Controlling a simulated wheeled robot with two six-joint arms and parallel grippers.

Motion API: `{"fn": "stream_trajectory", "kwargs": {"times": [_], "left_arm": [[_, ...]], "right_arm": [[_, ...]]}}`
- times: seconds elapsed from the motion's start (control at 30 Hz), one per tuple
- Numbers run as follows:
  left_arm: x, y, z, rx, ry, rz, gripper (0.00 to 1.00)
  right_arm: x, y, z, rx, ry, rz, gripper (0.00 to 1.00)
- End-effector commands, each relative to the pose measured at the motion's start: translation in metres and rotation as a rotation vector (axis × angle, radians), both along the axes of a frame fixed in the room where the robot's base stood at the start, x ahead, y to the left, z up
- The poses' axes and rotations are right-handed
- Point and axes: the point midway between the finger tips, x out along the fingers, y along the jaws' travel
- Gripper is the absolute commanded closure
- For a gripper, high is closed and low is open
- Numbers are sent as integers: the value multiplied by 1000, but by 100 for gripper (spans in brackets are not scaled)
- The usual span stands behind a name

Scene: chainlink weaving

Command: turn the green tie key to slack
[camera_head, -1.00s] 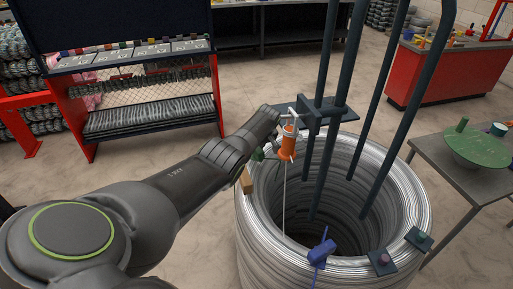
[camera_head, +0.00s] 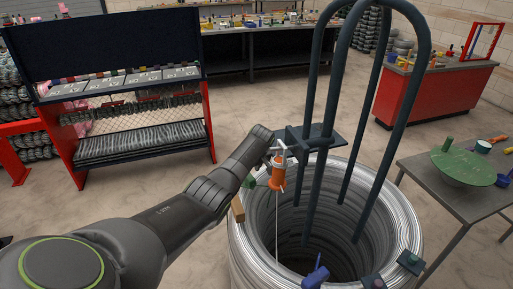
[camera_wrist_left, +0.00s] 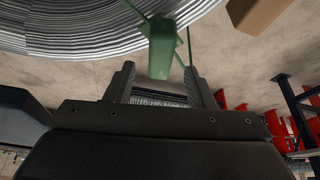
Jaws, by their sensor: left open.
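The green tie key (camera_wrist_left: 161,50) is large in the left wrist view, at the rim of the wire coil. It lies in line with the gap between my left gripper's (camera_wrist_left: 160,72) two fingers, which stand apart. I cannot tell whether they touch it. In the head view a small green part (camera_head: 250,182) shows at the coil's (camera_head: 405,200) left rim, just below the end of my left arm. My left fingers are hidden there. My right gripper is in neither view.
An orange tool (camera_head: 278,172) with a pale T-shaped top hangs on a cord over the coil. Dark upright hoops (camera_head: 323,95) rise from the coil. A blue key (camera_head: 316,275) and a wooden block (camera_head: 238,208) sit at its rim. A grey table (camera_head: 440,190) stands right.

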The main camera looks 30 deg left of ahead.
Motion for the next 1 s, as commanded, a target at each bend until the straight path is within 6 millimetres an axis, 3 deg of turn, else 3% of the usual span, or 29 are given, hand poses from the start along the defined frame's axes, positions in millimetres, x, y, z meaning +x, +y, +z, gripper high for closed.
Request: {"fn": "stream_trajectory", "kwargs": {"times": [0.3, 0.7, 1.0], "left_arm": [[-9, -15, 42, 0, -3, -1, 51], [-20, -38, 102, 0, -2, -1, 51], [-24, -43, 119, 0, 1, 0, 51]], "right_arm": [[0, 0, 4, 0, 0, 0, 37], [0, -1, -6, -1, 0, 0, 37], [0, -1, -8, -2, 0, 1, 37]]}}
